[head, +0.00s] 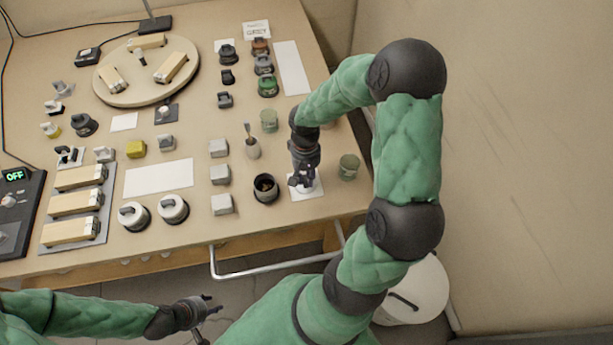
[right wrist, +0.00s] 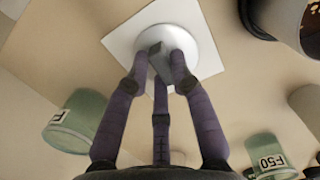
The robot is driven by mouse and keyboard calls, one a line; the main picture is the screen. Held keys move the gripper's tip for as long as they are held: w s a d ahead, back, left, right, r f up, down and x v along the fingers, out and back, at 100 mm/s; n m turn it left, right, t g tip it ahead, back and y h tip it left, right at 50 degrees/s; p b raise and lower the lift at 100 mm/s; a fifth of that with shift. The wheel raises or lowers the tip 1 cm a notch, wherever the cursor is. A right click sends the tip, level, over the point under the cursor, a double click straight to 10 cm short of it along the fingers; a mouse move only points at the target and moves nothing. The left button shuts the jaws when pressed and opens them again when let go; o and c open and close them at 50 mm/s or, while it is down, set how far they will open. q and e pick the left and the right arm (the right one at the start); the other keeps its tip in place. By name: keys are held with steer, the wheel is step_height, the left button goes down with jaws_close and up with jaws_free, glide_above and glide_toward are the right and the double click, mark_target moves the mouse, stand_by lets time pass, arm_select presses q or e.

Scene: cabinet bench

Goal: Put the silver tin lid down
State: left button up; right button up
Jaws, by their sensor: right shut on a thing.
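The silver tin lid (right wrist: 199,44) is a pale round disc with a grey block-like knob in the right wrist view. My right gripper (right wrist: 162,62) has its fingers closed around the knob. Under the lid is a white square sheet (right wrist: 124,38), also seen in the head view (head: 313,192). I cannot tell whether the lid touches the sheet or is just above it. In the head view my right gripper (head: 302,181) points down over the sheet and hides much of the lid. My left gripper (head: 208,307) is empty, fingers apart, in front of the bench.
A dark open pot (head: 265,189) stands just left of the sheet. Greenish cups marked with labels stand close by, one at the right (head: 348,167) and one behind (head: 269,120). Grey blocks (head: 221,204) stand further left. A bench handle (head: 265,270) juts out in front.

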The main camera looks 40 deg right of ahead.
mark_target(305, 175)
steer(key=shift+f, duration=0.2)
steer(key=o, duration=0.9)
steer(key=shift+c, duration=0.2)
step_height(305, 175, up, 12)
steer(key=w+p, duration=0.1)
steer(key=p, duration=0.4)
steer(key=shift+d+r, duration=0.15)
steer(key=shift+d, duration=0.25)
steer(key=shift+w, duration=0.1)
